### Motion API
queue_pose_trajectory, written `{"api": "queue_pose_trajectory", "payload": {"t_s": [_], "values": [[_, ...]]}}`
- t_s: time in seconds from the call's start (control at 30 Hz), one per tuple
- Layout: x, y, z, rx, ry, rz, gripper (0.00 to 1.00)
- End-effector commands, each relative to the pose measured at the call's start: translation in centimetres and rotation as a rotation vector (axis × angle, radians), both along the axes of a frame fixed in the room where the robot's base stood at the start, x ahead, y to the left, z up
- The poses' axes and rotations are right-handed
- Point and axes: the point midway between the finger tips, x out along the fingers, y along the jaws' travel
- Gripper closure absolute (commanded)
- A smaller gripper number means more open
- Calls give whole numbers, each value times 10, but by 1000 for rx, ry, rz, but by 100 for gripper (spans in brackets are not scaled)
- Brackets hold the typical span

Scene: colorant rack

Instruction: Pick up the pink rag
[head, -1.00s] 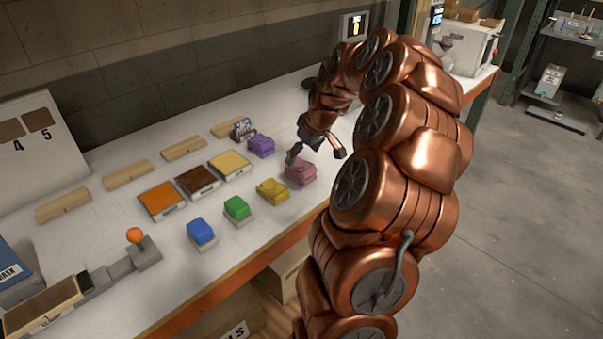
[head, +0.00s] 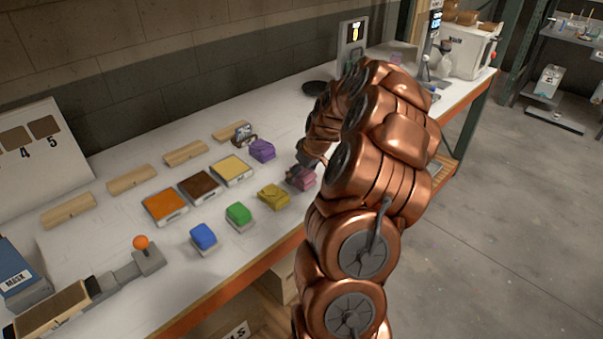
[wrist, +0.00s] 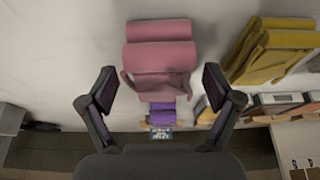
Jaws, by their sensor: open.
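The pink rag (head: 301,180) is a folded cloth on the white workbench, at the right end of a row of folded rags. In the wrist view the pink rag (wrist: 160,55) lies in the upper middle, just ahead of the fingertips. My gripper (wrist: 160,88) is open, with one finger to each side of the rag's lower part and nothing held. In the head view my gripper (head: 301,163) is low beside the rag, partly covered by my own arm. I cannot tell whether the fingers touch the rag.
A yellow rag (head: 273,196) lies close beside the pink one, also in the wrist view (wrist: 270,50). A purple rag (head: 262,150) sits behind. Green (head: 238,214) and blue (head: 203,237) rags are farther left. The orange bench edge (head: 240,281) runs in front.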

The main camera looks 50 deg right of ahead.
Motion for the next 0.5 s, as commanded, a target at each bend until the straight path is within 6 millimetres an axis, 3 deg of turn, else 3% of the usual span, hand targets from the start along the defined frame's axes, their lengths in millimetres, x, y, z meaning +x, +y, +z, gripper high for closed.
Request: {"api": "queue_pose_trajectory", "payload": {"t_s": [0.3, 0.5], "values": [[2, 0, -6, 1, 1, 0, 10], [2, 0, -6, 1, 1, 1, 30]]}}
